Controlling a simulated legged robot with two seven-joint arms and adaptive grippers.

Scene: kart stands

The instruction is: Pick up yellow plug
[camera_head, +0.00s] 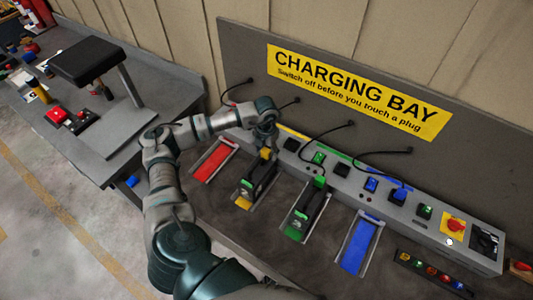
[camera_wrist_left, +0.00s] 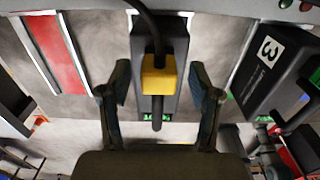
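The yellow plug (camera_head: 266,154) sits on the end of a black battery pack (camera_head: 258,178) in the yellow-marked slot of the charging bench. In the left wrist view the yellow plug (camera_wrist_left: 159,76) lies between my fingers, with a black cable running up from it. My left gripper (camera_head: 265,135) is above the plug. In the left wrist view its two fingers (camera_wrist_left: 160,92) stand apart on either side of the plug, with gaps on both sides. The fingers are open and hold nothing. My right gripper is in neither view.
An empty red slot (camera_head: 213,160) lies left of the battery. Another battery (camera_head: 311,197) with a green plug stands in the green slot on the right. The blue slot (camera_head: 360,247) is empty. Switches and a red-yellow knob (camera_head: 455,226) line the panel behind.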

